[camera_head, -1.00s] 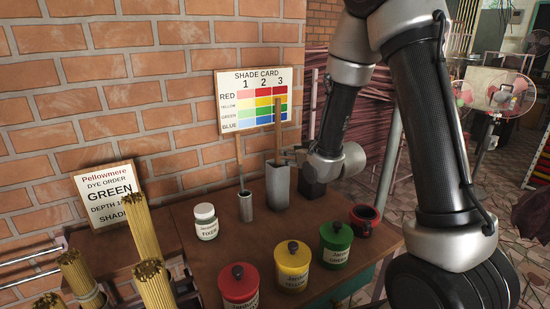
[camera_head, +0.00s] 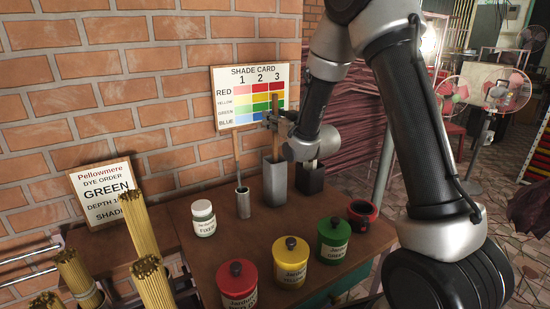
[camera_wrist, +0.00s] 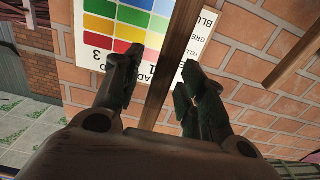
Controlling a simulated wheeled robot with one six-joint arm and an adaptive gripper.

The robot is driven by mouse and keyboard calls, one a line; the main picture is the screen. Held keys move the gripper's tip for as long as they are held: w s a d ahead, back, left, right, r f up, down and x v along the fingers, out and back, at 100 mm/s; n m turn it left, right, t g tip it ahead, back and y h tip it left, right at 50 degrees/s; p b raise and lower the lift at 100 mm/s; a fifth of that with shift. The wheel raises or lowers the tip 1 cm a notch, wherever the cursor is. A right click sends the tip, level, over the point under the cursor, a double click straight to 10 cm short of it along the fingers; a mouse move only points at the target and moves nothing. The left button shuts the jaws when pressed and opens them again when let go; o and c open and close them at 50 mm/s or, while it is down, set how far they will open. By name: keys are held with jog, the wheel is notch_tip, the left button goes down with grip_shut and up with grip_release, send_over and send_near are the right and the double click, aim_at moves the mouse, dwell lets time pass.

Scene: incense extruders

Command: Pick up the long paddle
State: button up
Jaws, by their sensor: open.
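The long paddle (camera_head: 276,130) is a wooden shaft standing upright in a tall grey square container (camera_head: 276,184). Its lower end is hidden inside. My gripper (camera_head: 275,121) is at the shaft's upper part, above the container. In the wrist view, the shaft (camera_wrist: 166,65) passes between the two open fingers of my gripper (camera_wrist: 160,78), with gaps on both sides. A shorter wooden paddle (camera_head: 238,158) stands in a small round metal cup (camera_head: 243,203) to the left; its shaft also shows at the right of the wrist view (camera_wrist: 300,48).
A black container (camera_head: 310,180) stands right of the grey one. A white jar (camera_head: 203,218), red jar (camera_head: 237,285), yellow jar (camera_head: 290,263), green jar (camera_head: 333,240) and red mug (camera_head: 362,214) sit on the table. The shade card (camera_head: 248,96) is behind the paddles.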

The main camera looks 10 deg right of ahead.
grip_shut()
